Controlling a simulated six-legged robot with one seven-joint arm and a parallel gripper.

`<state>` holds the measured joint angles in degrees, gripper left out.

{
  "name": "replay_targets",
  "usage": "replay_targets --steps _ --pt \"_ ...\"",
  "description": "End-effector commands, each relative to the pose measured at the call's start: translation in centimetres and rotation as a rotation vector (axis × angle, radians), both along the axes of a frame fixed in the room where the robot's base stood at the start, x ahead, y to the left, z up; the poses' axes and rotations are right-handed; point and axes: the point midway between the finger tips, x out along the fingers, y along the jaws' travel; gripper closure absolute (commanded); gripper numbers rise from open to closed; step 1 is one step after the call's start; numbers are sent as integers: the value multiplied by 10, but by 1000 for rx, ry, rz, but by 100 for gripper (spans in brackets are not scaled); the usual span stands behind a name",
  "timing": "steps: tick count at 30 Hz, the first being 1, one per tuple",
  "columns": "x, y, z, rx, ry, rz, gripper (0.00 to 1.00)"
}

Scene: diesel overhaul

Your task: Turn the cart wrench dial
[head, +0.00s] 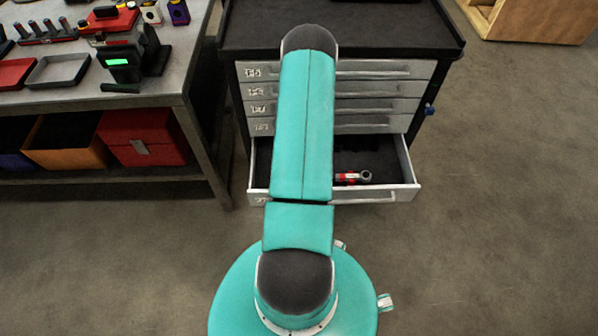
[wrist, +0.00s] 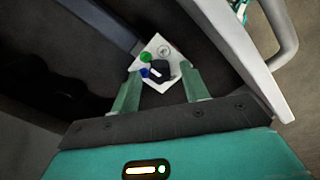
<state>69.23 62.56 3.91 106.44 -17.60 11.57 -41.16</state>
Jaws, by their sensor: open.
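In the wrist view a white plate (wrist: 172,92) carries a dark knob (wrist: 160,71) with a pale mark, a green spot and a blue spot. A faint round mark is near its far corner. My gripper (wrist: 161,73) is open, its two green fingers on either side of the knob, close to the plate. I cannot tell whether they touch it. The tool cart (head: 345,35) has its bottom drawer (head: 405,172) pulled out. A red and silver wrench-like tool (head: 352,177) lies in it. My arm hides my gripper and the knob in the head view.
The drawer front with its handle (wrist: 283,35) runs along the right of the wrist view. A workbench (head: 110,85) with trays and tools stands left of the cart, with a red box (head: 143,137) below. Open floor lies to the right.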

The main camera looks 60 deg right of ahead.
Motion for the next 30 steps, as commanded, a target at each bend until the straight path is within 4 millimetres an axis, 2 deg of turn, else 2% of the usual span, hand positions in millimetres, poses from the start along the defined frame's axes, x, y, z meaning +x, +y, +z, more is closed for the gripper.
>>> replay_targets --steps 7,12,14,23,30 --pt "0 0 -1 0 0 0 57" --pt "0 0 0 0 0 0 90" --pt "0 0 0 0 0 0 100" --pt "0 0 0 0 0 -25 100" --pt "0 0 0 0 0 -132 100"
